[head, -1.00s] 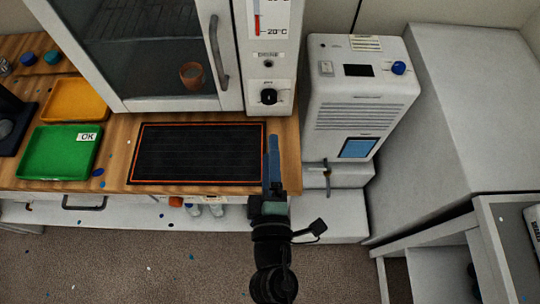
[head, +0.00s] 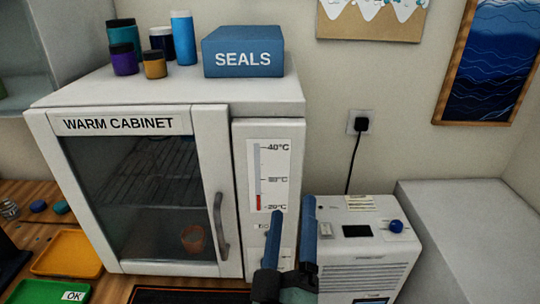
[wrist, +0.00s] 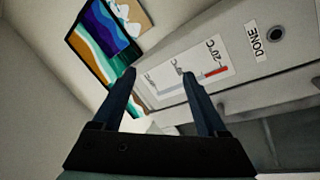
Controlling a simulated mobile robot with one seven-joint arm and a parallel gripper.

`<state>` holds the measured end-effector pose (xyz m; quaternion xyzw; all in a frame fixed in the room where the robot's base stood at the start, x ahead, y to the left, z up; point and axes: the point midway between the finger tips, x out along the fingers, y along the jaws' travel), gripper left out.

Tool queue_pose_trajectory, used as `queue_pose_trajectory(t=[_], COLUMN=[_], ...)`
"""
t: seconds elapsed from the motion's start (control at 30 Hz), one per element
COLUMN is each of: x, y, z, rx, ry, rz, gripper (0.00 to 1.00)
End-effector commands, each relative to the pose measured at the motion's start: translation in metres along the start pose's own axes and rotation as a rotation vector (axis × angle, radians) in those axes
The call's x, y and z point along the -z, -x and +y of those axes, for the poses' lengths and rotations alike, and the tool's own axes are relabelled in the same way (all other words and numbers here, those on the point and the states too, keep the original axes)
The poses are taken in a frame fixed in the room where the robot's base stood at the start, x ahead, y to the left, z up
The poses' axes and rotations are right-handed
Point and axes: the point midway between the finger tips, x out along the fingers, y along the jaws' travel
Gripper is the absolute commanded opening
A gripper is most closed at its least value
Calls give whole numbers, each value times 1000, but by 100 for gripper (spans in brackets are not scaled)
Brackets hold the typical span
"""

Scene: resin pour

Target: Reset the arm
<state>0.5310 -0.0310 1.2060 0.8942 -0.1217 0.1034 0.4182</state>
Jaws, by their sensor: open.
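My gripper (head: 292,225) is raised in front of the right side of the warm cabinet (head: 215,262), below its temperature scale (head: 272,175). Its two blue fingers stand apart and nothing is between them. In the wrist view my gripper (wrist: 160,85) is also open and empty, with the temperature scale (wrist: 185,72) and a DONE label (wrist: 265,42) beyond the fingers. The cabinet door is shut, and a brownish cup (head: 193,238) shows through its glass.
Several jars and a blue SEALS box (head: 243,52) stand on the cabinet. A white machine (head: 365,245) stands at right, near a wall outlet (head: 359,122). A yellow tray (head: 68,254) and green tray (head: 45,292) lie at lower left.

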Motion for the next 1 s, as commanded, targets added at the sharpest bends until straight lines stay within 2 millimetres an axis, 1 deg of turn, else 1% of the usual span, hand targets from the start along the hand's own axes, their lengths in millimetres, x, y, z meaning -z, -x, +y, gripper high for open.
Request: queue_pose_trajectory(t=[0.03,0.07,0.1,0.17,0.2,0.27,0.3,0.4,0.43,0.5,0.53,0.63,1.0], x=[27,41,60,89,110,139,157,197,207,225,231,243,245], y=[-17,-24,-32,-40,-42,-42,-40,-29,-26,-18,-14,-8,-7], z=[34,52,75,109,131,161,179,216,224,239,243,252,253], rx=[-63,-89,-120,-155,-170,-182,-182,-165,-158,-139,-132,-114,-111], ry=[-103,-166,-250,-374,-456,-568,-635,-768,-797,-851,-867,-900,-905], rz=[38,58,89,143,186,252,298,404,432,483,501,535,541], gripper=[75,75,75,75,75,75,75,75,75,75,75,75,75])
